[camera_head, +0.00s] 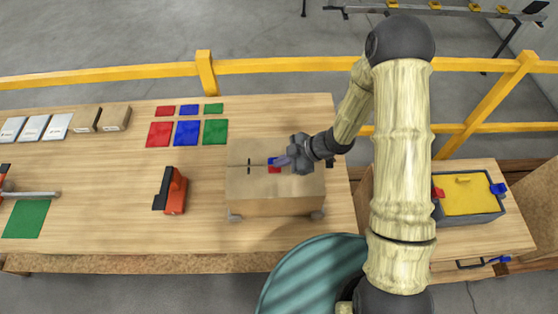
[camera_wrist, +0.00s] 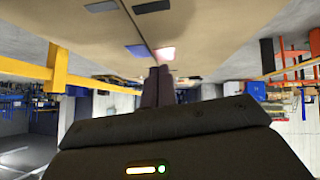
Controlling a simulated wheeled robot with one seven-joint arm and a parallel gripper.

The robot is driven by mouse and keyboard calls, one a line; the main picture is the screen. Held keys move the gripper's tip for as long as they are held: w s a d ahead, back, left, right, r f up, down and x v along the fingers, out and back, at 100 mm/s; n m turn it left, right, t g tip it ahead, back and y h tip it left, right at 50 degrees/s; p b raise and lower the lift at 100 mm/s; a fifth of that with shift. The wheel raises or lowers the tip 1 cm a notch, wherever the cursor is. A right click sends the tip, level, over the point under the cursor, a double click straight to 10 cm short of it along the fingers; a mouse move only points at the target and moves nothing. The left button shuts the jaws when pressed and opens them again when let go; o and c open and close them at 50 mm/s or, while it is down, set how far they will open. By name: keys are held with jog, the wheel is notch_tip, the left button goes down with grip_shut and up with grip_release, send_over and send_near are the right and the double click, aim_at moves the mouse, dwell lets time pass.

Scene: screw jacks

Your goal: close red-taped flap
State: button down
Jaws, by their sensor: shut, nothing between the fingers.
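A cardboard box (camera_head: 250,183) stands on the wooden table. Its top shows a seam between two flaps that lie flat or nearly flat; I cannot tell whether either is slightly raised. A red tape patch (camera_head: 274,169) is on the flap on the near side of the seam, and a blue patch (camera_head: 272,160) is beside it across the seam. My gripper (camera_head: 283,161) is shut and empty, its fingertips at the tape patches. In the wrist view the closed fingers (camera_wrist: 158,84) point at a bright pinkish-red patch (camera_wrist: 165,53) near the seam. Contact is unclear.
A red-orange tool (camera_head: 175,190) lies left of the box. Colored squares (camera_head: 187,132) and small boxes (camera_head: 115,118) sit farther left and back. A yellow rail (camera_head: 280,65) runs behind the table. A grey case with a yellow top (camera_head: 467,194) stands at right.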

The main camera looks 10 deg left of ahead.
jog(key=shift+r, duration=0.25)
jog(key=shift+s+a, duration=0.1)
jog(key=shift+s, duration=0.1)
jog(key=shift+r, duration=0.1)
jog(key=shift+r+p, duration=0.2)
jog(key=shift+p, duration=0.15)
notch_tip(320, 180, up, 4)
jog(key=p, duration=0.3)
jog(key=shift+s, duration=0.1)
jog(key=w+b+v, duration=0.1)
jog(key=b+v, duration=0.1)
jog(key=v, duration=0.7)
jog(key=shift+d, duration=0.25)
jog(key=shift+r, duration=0.1)
